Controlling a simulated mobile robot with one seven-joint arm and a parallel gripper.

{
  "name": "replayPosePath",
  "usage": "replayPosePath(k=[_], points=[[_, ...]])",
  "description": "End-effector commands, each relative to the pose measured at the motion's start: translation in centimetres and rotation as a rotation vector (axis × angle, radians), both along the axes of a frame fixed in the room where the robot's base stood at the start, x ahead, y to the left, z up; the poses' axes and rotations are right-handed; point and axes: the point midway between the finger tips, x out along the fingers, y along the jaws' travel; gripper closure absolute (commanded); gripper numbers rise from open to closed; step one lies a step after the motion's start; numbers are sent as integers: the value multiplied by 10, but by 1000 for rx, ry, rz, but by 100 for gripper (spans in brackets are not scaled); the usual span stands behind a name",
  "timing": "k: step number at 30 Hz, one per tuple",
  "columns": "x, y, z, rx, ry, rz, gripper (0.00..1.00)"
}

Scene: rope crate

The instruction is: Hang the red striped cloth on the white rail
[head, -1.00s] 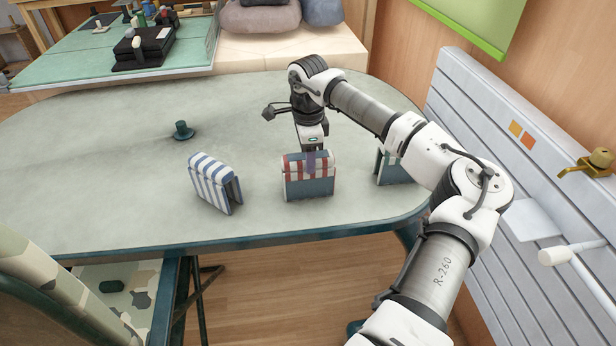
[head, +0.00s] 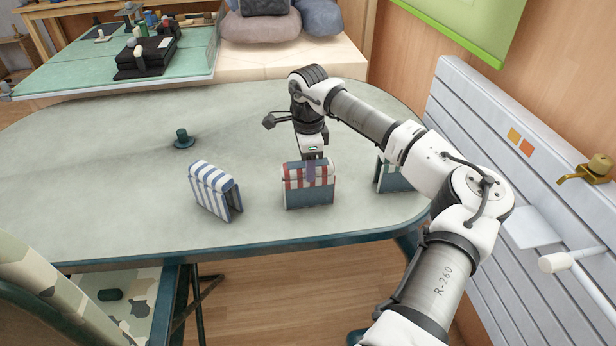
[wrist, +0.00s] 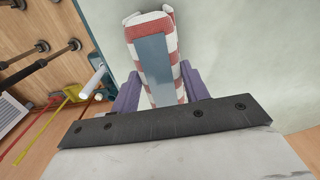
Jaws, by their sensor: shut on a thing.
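The red and white striped cloth (head: 294,175) stands folded over like a tent on the table, with a blue-grey lower part facing the head camera. My gripper (head: 311,168) comes down on it from above. In the wrist view my purple fingers are shut on the cloth (wrist: 171,45), one on each side, with a grey-blue patch on it between them. The white rail (head: 580,255) is a rod sticking out from the slatted wall panel at the right, well apart from my gripper. Its near end is rounded.
A blue striped cloth (head: 212,188) stands to the left on the table (head: 120,190). A green-edged one (head: 391,175) stands to the right, partly hidden by my arm. A small green peg (head: 183,139) stands behind. A brass fitting (head: 590,170) is on the wall panel (head: 470,110).

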Motion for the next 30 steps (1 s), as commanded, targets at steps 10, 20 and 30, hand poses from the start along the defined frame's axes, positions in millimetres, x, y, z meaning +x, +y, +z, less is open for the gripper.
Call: replayPosePath(k=[10,20,30], points=[[-2,1,2,-2,14,3,90],[-2,0,12,-3,10,2,90],[-1,0,34,-3,9,1,90]])
